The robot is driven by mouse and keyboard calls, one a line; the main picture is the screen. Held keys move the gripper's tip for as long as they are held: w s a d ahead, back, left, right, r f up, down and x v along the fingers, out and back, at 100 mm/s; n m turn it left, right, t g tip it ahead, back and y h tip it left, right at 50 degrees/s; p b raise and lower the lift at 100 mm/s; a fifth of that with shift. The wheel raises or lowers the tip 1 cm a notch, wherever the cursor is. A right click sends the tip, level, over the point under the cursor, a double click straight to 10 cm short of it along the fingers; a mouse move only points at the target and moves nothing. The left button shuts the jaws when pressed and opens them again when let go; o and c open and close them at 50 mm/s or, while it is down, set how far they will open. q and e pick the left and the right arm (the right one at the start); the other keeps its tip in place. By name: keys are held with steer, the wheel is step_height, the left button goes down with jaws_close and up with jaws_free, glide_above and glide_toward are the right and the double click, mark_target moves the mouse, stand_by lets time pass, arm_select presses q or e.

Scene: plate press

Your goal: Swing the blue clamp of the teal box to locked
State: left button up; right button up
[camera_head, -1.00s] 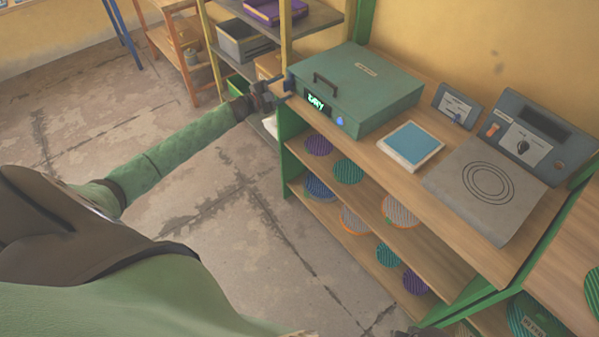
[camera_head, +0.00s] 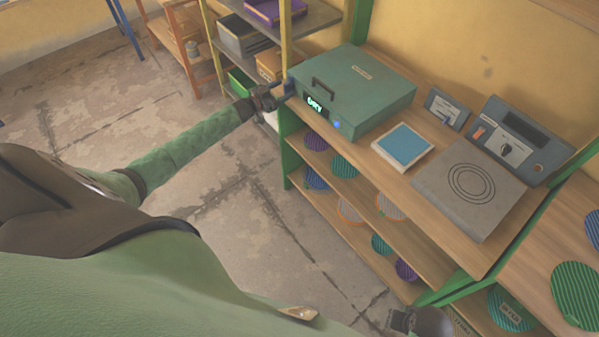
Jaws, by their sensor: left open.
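The teal box (camera_head: 362,96) stands on the wooden top of the green shelf unit, lid down, with a dark handle on the lid and a lit display (camera_head: 316,105) on its front.
A white-framed blue pad (camera_head: 403,146), a grey mat with rings (camera_head: 470,185) and grey control panels (camera_head: 520,138) lie right of the box. Striped discs sit on the shelves below. A storage rack with bins (camera_head: 240,38) stands behind my left gripper.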

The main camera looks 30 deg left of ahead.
arm_select(q)
steer(key=shift+a+n, duration=0.1)
steer(key=shift+n, duration=0.2)
steer(key=d+b+v, duration=0.1)
steer(key=b+v, duration=0.3)
steer(key=v, duration=0.4)
steer(key=s+d+f+n+g+y+b, duration=0.1)
steer(key=s+d+f+y+b, duration=0.1)
steer(key=s+d+f, duration=0.4)
steer(key=s+d+f+n+g+y+b, duration=0.2)
steer(key=s+d+f, duration=0.4)
steer(key=d+f, duration=0.6)
steer(key=shift+s+d+f+g+y+b, duration=0.2)
steer(key=shift+s+d+g+y+b, duration=0.3)
steer(key=shift+d+b, duration=1)
steer(key=shift+w+d+p, duration=0.1)
steer(key=shift+d+p, duration=0.15)
steer(key=shift+p, duration=0.05)
